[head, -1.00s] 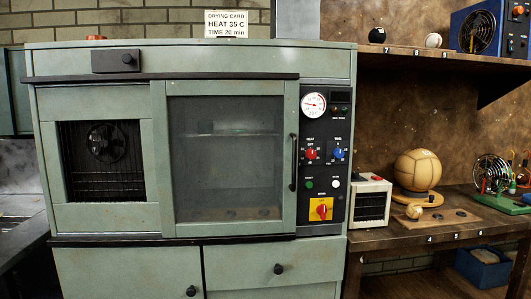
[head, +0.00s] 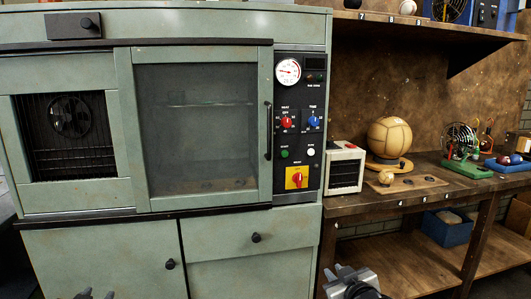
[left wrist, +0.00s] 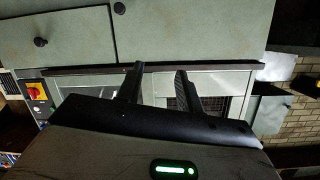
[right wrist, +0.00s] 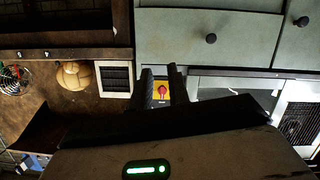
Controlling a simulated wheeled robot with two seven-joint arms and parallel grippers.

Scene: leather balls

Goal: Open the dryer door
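The grey-green dryer (head: 228,225) fills the left of the head view. Its framed glass door (head: 203,120) lies flat against the front, between dark rails above and below. A black vertical bar handle (head: 268,131) sits on the door's right edge. My left gripper (head: 97,294) barely shows at the bottom edge, below and left of the door. My right gripper (head: 350,275) is low, right of the lower cabinet. Both are apart from the handle. The left wrist view shows open, empty fingers (left wrist: 158,84); the right wrist view shows the same (right wrist: 162,82).
The control panel (head: 298,130) with knobs and a gauge is right of the handle. A barred opening (head: 70,130) with a fan is to the left. A small white heater (head: 345,167) and a leather ball (head: 390,137) stand on the wooden bench (head: 440,190) at right.

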